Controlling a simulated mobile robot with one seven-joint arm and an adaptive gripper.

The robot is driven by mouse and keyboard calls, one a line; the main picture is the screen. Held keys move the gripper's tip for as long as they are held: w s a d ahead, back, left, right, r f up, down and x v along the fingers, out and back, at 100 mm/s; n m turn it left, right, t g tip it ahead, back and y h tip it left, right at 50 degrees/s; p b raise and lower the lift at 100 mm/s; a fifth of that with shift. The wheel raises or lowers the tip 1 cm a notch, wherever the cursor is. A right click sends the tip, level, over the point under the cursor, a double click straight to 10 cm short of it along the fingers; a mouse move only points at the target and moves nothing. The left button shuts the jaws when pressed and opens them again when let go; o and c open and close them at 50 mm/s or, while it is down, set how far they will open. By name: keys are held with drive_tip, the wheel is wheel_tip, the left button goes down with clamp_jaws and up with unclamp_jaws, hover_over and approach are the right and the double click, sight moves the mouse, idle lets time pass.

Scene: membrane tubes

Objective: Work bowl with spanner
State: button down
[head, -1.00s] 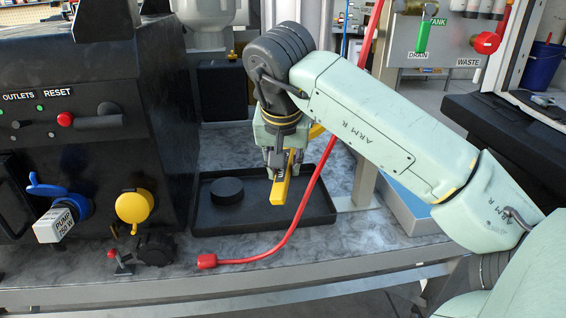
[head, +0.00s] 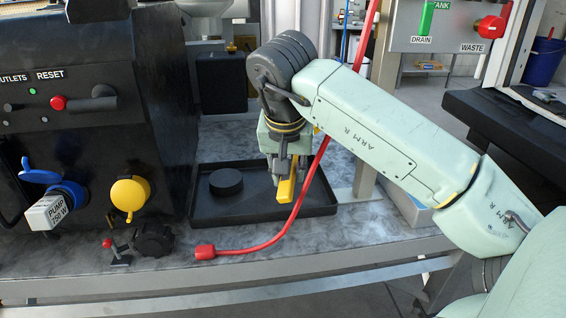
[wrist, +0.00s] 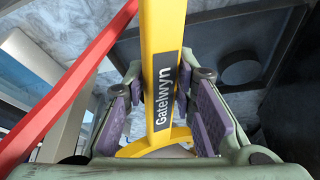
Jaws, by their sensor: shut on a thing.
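My gripper (head: 282,172) is shut on a yellow spanner (head: 285,191) above the right part of a black tray. In the wrist view the spanner (wrist: 163,60) runs up between the purple finger pads of my gripper (wrist: 160,110), with a black "Gatelwyn" label on its handle. A curved yellow part shows at its near end. Whether the spanner touches the tray cannot be told. A pale rounded vessel (head: 205,8) is cut off by the top edge; I cannot tell if it is the bowl.
The black tray (head: 215,215) holds a round black puck (head: 226,181) at left. A red hose (head: 300,195) passes close right of my gripper, ending at the bench front. A black pump unit (head: 85,130) with blue and yellow knobs stands left. A metal post (head: 364,180) stands right.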

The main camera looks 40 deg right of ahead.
sight(287, 192)
drive_tip(key=shift+s+d+f, duration=0.1)
drive_tip(key=shift+d+f, duration=0.2)
drive_tip(key=shift+f, duration=0.25)
drive_tip(key=shift+w+a+f+b, duration=0.15)
drive_tip(key=shift+f+b, duration=0.4)
drive_tip(key=shift+w+a+f+b, duration=0.1)
drive_tip(key=shift+f+b, duration=0.4)
drive_tip(key=shift+b, duration=0.05)
drive_tip(key=shift+s+a, duration=0.1)
drive_tip(key=shift+a, duration=0.05)
drive_tip(key=shift+s+a+b, duration=0.65)
drive_tip(key=shift+s+a, duration=1)
drive_tip(key=shift+s, duration=0.2)
drive_tip(key=s+a+b, duration=0.1)
drive_tip(key=s+a, duration=0.6)
drive_tip(key=s, duration=0.2)
drive_tip(key=shift+a, duration=0.35)
drive_tip(key=shift+w+r, duration=0.1)
drive_tip(key=shift+r, duration=0.05)
